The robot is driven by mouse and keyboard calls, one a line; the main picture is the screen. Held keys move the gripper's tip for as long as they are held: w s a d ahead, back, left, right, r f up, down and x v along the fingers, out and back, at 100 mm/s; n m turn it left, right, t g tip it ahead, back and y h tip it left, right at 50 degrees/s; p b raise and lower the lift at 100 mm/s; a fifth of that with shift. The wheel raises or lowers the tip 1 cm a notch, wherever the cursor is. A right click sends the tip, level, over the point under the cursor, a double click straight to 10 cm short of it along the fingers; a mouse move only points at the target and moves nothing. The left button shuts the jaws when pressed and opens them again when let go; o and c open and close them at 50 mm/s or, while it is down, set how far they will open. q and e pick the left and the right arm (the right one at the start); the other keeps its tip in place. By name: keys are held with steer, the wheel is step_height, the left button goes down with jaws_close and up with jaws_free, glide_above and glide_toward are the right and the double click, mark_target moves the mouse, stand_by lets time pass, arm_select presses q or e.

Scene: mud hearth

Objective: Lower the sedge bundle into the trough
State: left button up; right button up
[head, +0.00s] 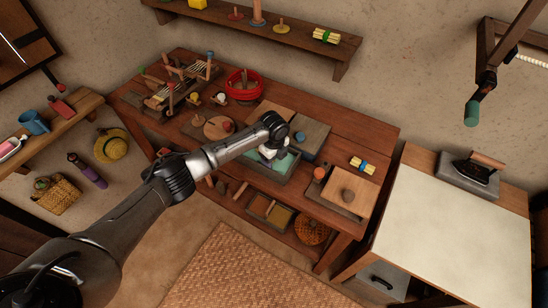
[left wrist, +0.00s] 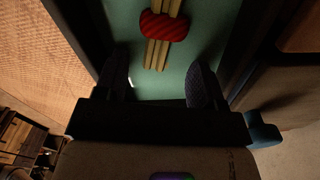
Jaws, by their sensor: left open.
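A bundle of pale yellow sticks with a red band (left wrist: 164,27) lies over the green floor of the trough (left wrist: 132,20) in the left wrist view. In the head view the trough (head: 287,164) stands at the front edge of the wooden table, and my gripper and arm hide the bundle there. My left gripper (head: 271,154) points down over the trough. In the left wrist view its two fingers (left wrist: 160,64) are spread apart, with the near end of the bundle between and beyond them, no finger visibly touching it. My right gripper is not in view.
Around the trough stand boards, a round wooden board (head: 212,128) and a red-rimmed bowl (head: 244,84). A blue-banded bundle (head: 362,165) lies on the table at right, and a green-banded one (head: 326,36) on the wall shelf. A pale-topped table (head: 445,225) stands at right.

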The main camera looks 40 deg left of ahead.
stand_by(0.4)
arm_select(q)
step_height(320, 180, up, 14)
steer(key=p, duration=0.2)
stand_by(0.4)
